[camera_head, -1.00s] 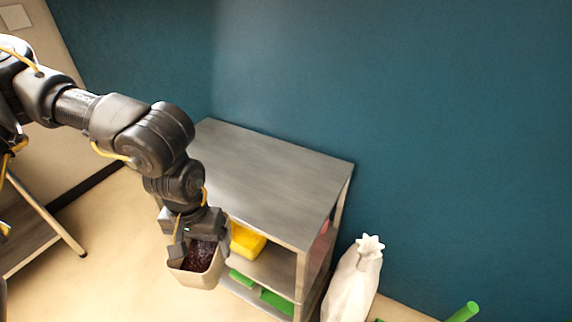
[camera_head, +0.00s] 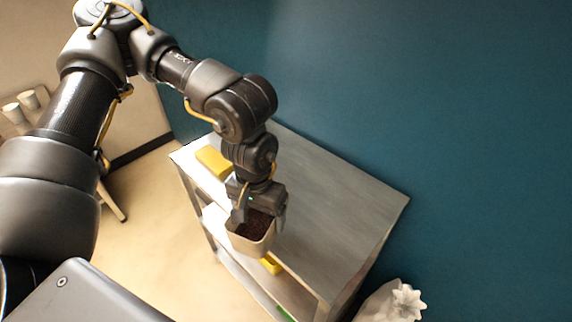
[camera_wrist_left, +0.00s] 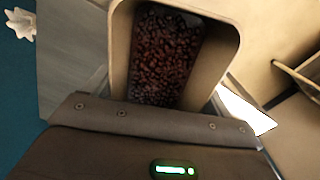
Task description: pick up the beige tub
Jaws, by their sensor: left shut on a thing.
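The beige tub (camera_head: 250,245) hangs from my left gripper (camera_head: 258,205) in the head view, with dark red beans inside. The gripper is shut on the tub's near rim. The tub appears in front of the metal table's front edge; whether it touches the table cannot be told. In the left wrist view the tub (camera_wrist_left: 228,45) is upper middle, with its beans (camera_wrist_left: 165,55) in view and the gripper body below it. The fingertips are hidden there. My right gripper is not in view.
The metal table (camera_head: 340,210) has a clear top apart from a yellow block (camera_head: 214,161) at its left end. Another yellow item (camera_head: 271,265) shows on a lower shelf. A white sack (camera_head: 390,303) stands right of the table, by the blue wall (camera_head: 460,130).

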